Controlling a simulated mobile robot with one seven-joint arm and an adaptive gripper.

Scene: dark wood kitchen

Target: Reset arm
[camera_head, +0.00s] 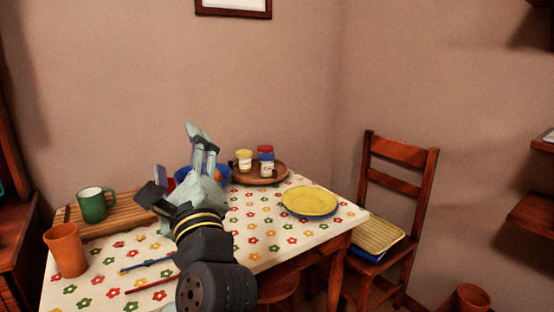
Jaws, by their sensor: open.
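My gripper (178,150) is raised above the table's left-centre part, at the end of my dark arm. Its fingers are apart, one pointing up and one off to the left, and no object shows between them. It hides part of a blue bowl (222,168) behind it and the right end of the wooden board. It appears above the tabletop and not touching anything, though its exact height is hard to tell.
The flowered table (265,225) holds a yellow plate (309,201), a brown tray (281,173) with two jars, a green mug (93,204) on a wooden board (125,213), an orange cup (66,250) and two thin sticks (150,285). A chair (391,200) stands right.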

